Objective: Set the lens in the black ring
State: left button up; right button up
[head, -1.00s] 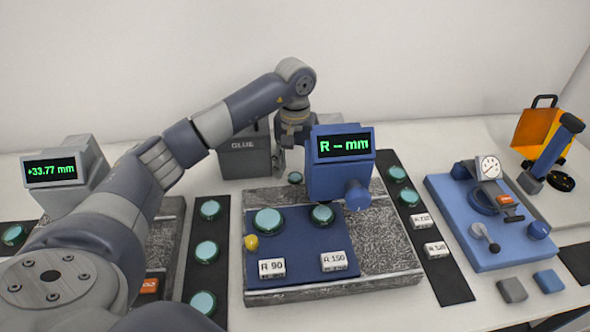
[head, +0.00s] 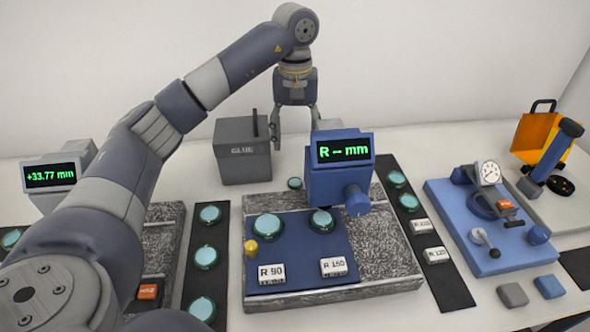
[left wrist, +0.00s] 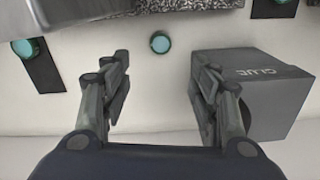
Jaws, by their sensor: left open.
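My left gripper (head: 296,128) is open and empty, pointing down behind the blue display unit, above the back of the table. In the left wrist view its two fingers (left wrist: 160,72) are spread wide. A small teal lens (head: 295,183) lies alone on the white table behind the granite block; it also shows in the left wrist view (left wrist: 160,42), beyond the gap between the fingertips. Larger teal lenses (head: 267,226) sit on the blue plate and on black strips. A black ring-shaped piece (head: 560,185) is at the far right; I cannot tell whether it is the task's ring.
A grey GLUE box (head: 245,160) stands close left of my gripper. The blue unit reading "R -- mm" (head: 340,185) rises in front of it over the granite block (head: 390,250). A blue fixture with a dial (head: 465,235) is to the right.

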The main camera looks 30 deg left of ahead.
pick_arm(q)
jog(key=n+p, duration=0.1)
jog(key=n, duration=0.4)
jog(key=n+p, duration=1.1)
jog(key=n, duration=2)
send_over(295, 180)
jog(key=f, duration=0.7)
jog(key=shift+w, duration=0.3)
jog(key=f+p, duration=0.1)
jog(key=f, duration=0.1)
jog(key=s+f+p, duration=0.1)
jog(key=f, duration=0.1)
jog(key=shift+f, duration=0.25)
jog(key=shift+w+f, duration=0.15)
jog(key=shift+f, duration=0.25)
jog(key=shift+c, duration=0.6)
